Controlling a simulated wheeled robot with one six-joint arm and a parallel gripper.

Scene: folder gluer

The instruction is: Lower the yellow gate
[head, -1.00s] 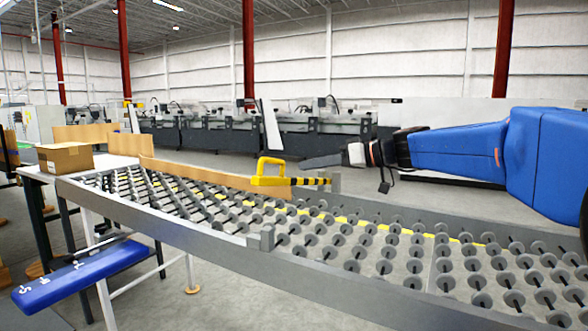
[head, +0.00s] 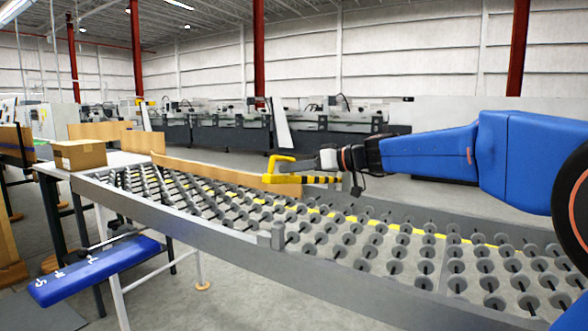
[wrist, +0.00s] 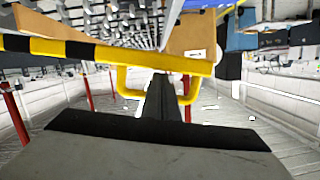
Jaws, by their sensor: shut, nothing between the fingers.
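The yellow gate (head: 308,179) is a yellow bar with black stripes at its right part and a yellow loop handle (head: 279,161) at its left end. It looks roughly level, above the far side of the roller conveyor. In the wrist view the bar (wrist: 130,55) crosses the upper part, with the handle (wrist: 128,92) hanging below it in the picture. My gripper (head: 296,171) is shut and empty, pointing left at the handle. In the wrist view its dark fingers (wrist: 163,90) overlap the handle's opening; I cannot tell whether they are inside it or touching.
A cardboard box (head: 80,154) stands at the left end. A blue panel (head: 95,270) juts out below.

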